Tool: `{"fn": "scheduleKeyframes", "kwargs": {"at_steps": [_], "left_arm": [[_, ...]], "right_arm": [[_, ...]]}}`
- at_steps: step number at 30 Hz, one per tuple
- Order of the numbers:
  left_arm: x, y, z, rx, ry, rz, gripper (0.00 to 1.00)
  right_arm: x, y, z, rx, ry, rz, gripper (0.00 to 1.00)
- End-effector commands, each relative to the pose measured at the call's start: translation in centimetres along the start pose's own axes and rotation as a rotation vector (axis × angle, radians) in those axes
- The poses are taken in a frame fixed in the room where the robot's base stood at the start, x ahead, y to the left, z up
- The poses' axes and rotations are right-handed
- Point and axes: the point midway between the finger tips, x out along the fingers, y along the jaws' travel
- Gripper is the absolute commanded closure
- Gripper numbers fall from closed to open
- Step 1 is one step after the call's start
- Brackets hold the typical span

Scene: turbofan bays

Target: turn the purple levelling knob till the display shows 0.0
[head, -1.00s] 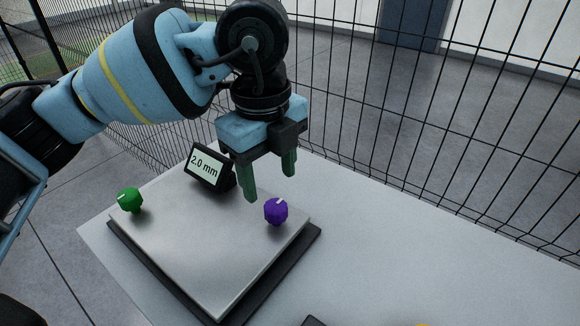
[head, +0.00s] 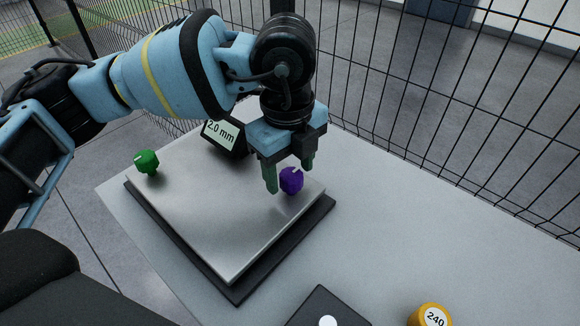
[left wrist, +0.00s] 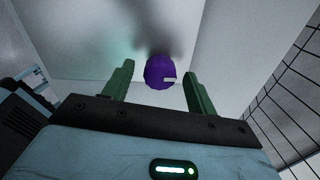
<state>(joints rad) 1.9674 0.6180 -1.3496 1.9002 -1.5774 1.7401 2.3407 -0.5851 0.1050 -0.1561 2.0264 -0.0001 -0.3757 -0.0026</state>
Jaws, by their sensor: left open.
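The purple levelling knob (head: 291,180) stands at the right corner of a metal plate (head: 222,220). The display (head: 222,134) at the plate's back edge reads 2.0 mm. My left gripper (head: 289,178) is open, its green fingers pointing down at the knob. In the left wrist view the knob appears between the two fingers (left wrist: 158,85), with gaps on both sides. I cannot tell whether the fingertips are level with it. My right gripper is not in view.
A green knob (head: 147,162) stands at the plate's left corner. A dark block with a white disc (head: 328,320) and a yellow round item marked 240 (head: 431,315) sit at the front. A wire fence (head: 450,130) runs behind the table. The tabletop right of the plate is clear.

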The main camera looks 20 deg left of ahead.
Motion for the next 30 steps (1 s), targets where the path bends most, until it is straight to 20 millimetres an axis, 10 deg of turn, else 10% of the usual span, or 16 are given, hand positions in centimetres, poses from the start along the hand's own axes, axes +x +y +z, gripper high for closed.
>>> {"fn": "scheduleKeyframes", "kwargs": {"at_steps": [10, 21, 30], "left_arm": [[0.47, 0.0, 0.0, 0.0, 0.0, -0.001, 0.43], [0.45, 0.0, 0.0, 0.0, 0.0, -0.001, 0.87], [0.41, -0.02, 0.01, 0.042, 0.001, -0.001, 0.87]], "right_arm": [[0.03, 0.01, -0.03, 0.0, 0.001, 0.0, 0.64], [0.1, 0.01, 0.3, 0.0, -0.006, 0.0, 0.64], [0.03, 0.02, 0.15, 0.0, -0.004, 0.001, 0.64]]}}
